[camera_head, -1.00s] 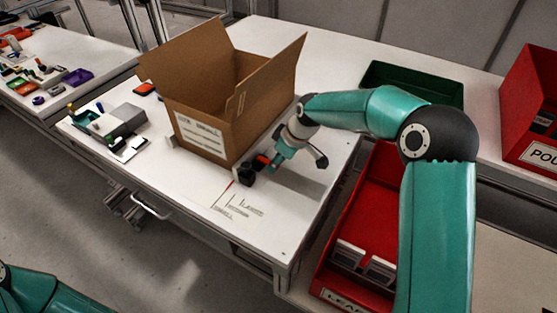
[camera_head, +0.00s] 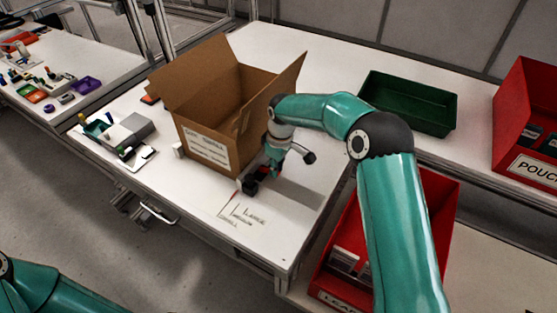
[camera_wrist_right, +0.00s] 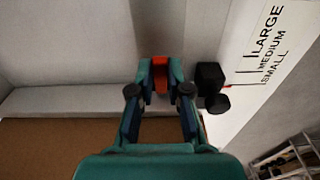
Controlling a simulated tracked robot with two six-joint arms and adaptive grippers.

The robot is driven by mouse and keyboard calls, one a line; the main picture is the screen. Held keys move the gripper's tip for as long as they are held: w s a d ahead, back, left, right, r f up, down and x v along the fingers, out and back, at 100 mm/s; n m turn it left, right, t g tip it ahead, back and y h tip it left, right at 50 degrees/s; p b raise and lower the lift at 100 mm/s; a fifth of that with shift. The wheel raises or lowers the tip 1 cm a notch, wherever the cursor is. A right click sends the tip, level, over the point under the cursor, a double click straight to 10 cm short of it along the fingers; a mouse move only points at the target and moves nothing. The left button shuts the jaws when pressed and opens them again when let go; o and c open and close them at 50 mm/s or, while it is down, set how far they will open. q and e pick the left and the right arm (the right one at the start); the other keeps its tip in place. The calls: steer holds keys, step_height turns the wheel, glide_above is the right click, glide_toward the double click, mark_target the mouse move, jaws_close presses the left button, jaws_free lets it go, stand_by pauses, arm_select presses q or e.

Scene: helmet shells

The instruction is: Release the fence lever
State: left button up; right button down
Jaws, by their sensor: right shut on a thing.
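The fence lever (camera_wrist_right: 160,76) is a small orange piece, seen between my right fingertips in the right wrist view. My right gripper (camera_wrist_right: 160,72) is shut on it. In the head view the right gripper (camera_head: 267,176) is low over the white table, close to the right side of the open cardboard box (camera_head: 205,145), and mostly hides the lever. Black blocks (camera_wrist_right: 209,86) sit beside the lever; they also show in the head view (camera_head: 250,186). Only a teal link of my left arm shows at the lower left; its gripper is out of view.
A scale marked LARGE, MEDIUM, SMALL (camera_wrist_right: 270,50) is printed on the table near the black blocks. A green tray (camera_head: 385,115) stands at the back, with red bins (camera_head: 440,205) to the right. A grey device (camera_head: 128,130) sits left of the box.

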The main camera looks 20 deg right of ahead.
steer(key=shift+w+a+r+g+p, duration=0.1)
steer(key=shift+w+r+g+p, duration=0.05)
steer(key=shift+r+g+p, duration=0.15)
steer(key=c, duration=1.1)
jaws_free()
steer(key=shift+f, duration=0.1)
step_height(320, 180, up, 12)
steer(key=shift+f, duration=0.1)
